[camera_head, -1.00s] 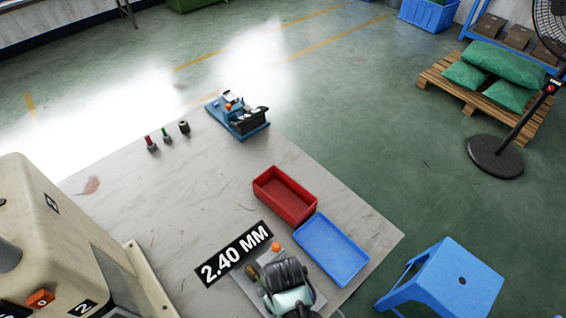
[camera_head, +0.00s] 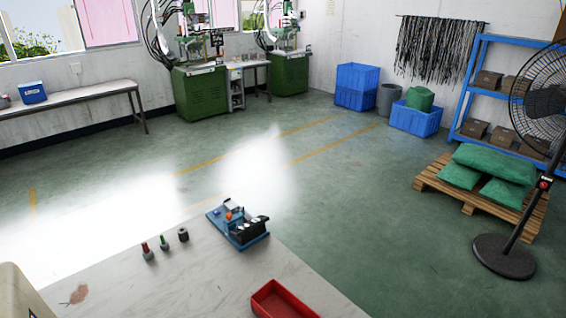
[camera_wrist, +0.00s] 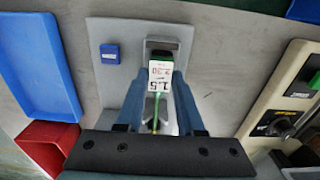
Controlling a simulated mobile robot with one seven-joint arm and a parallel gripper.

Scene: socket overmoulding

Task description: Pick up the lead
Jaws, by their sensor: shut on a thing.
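In the wrist view my gripper (camera_wrist: 159,98) reaches over a grey plate (camera_wrist: 110,80), its two blue-grey fingers closed on the lead. The lead's white tag (camera_wrist: 160,78), printed "1.5" and "2.30", faces me between the fingers. A green and yellow wire (camera_wrist: 156,118) runs below the tag towards the gripper's body. Neither gripper nor lead shows in the head view.
A blue tray (camera_wrist: 40,70) and a red tray (camera_wrist: 42,150) lie left in the wrist view. A small blue block (camera_wrist: 109,53) sits on the plate. A beige machine (camera_wrist: 285,100) stands right. In the head view, a blue fixture (camera_head: 239,226) stands on the table (camera_head: 215,285).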

